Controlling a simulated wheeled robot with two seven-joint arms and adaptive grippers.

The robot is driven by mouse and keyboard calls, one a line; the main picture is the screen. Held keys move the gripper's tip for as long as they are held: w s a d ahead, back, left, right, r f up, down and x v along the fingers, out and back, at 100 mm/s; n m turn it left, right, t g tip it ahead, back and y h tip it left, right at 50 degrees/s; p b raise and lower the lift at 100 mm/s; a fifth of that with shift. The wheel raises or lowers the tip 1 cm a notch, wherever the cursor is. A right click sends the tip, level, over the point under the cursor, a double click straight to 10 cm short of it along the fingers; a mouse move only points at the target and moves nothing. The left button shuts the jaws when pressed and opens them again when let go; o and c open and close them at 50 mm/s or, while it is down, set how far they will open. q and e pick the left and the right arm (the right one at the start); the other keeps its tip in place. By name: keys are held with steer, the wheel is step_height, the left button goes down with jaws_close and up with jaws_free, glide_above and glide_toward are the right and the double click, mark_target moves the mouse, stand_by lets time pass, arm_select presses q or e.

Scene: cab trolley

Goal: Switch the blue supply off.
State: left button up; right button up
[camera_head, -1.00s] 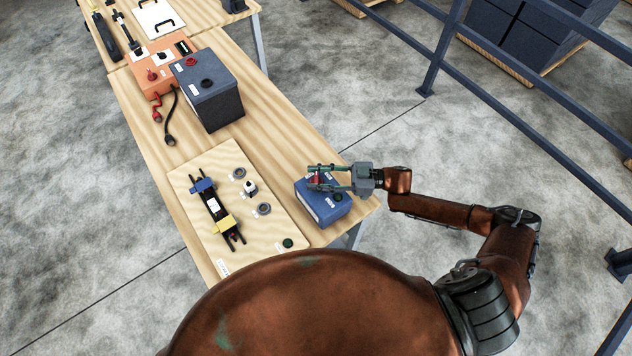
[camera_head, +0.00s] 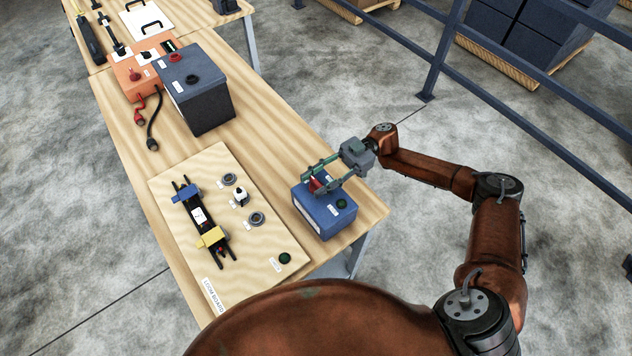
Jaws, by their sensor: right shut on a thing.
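The blue supply (camera_head: 322,220) is a small blue box on the right side of the wooden table. A red switch (camera_head: 316,185) sits on its top, with a dark green round part (camera_head: 341,203) and small white labels beside it. My right gripper (camera_head: 318,184) reaches in from the upper right, its fingers low over the top of the box. It is shut on the red switch, which the fingers partly hide. My left gripper is not in view.
A pale board (camera_head: 226,262) with a black holder and several round parts lies left of the blue supply. A dark battery-like box (camera_head: 209,104) and an orange unit (camera_head: 128,84) with cables stand further back. Blue rails (camera_head: 437,65) run beyond the table.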

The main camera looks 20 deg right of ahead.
stand_by(0.4)
steer(key=o, duration=1.2)
steer(key=v, duration=1.2)
steer(key=shift+w, duration=0.1)
steer(key=shift+a, duration=0.15)
